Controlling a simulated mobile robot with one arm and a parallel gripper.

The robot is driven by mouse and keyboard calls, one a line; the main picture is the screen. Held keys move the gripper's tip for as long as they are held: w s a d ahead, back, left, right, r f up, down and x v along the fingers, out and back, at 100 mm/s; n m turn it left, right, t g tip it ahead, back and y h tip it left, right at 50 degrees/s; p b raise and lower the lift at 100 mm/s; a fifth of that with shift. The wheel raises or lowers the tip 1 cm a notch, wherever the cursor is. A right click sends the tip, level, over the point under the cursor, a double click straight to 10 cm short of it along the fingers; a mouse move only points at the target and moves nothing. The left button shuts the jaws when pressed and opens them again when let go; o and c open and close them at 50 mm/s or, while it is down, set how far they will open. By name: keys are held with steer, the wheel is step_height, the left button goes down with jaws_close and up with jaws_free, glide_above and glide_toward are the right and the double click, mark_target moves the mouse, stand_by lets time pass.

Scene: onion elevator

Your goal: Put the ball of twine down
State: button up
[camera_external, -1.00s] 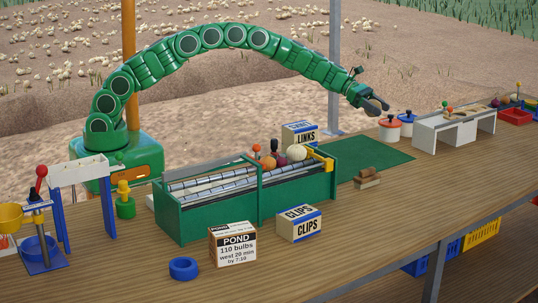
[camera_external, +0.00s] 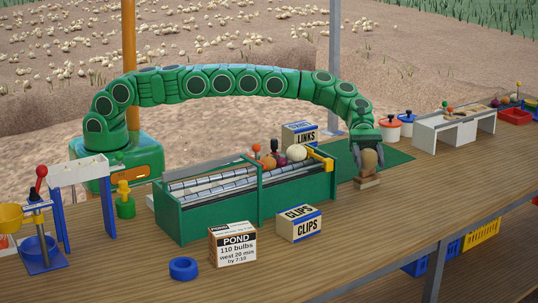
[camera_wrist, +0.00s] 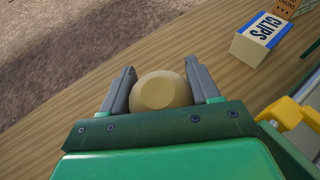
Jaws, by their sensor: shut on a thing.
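The ball of twine (camera_external: 370,160) is tan and round. It is between the two grey fingers of my gripper (camera_external: 369,156), which is shut on it. In the wrist view the ball (camera_wrist: 162,92) shows between both fingers (camera_wrist: 162,86), with a flat paler patch facing the camera.
A green rack (camera_external: 245,205) with metal rollers stands just left of my gripper, its yellow part (camera_external: 322,160) near. A CLIPS box (camera_external: 299,224) is front left.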

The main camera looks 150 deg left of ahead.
mark_target(360, 210)
steer(key=shift+m+g+h, duration=0.3)
steer(key=shift+m+h, duration=0.2)
steer(key=shift+w+d+f, duration=0.2)
steer(key=shift+d+f, duration=0.4)
steer(key=shift+f, duration=1.25)
steer(key=shift+w+d+f, duration=0.2)
steer(key=shift+d+f, duration=0.45)
steer(key=shift+f, duration=1.25)
steer(key=shift+w+d+f, duration=0.2)
steer(key=shift+d+f, duration=0.4)
steer(key=shift+f, duration=1.25)
steer(key=shift+f, duration=0.15)
steer(key=o, duration=1.1)
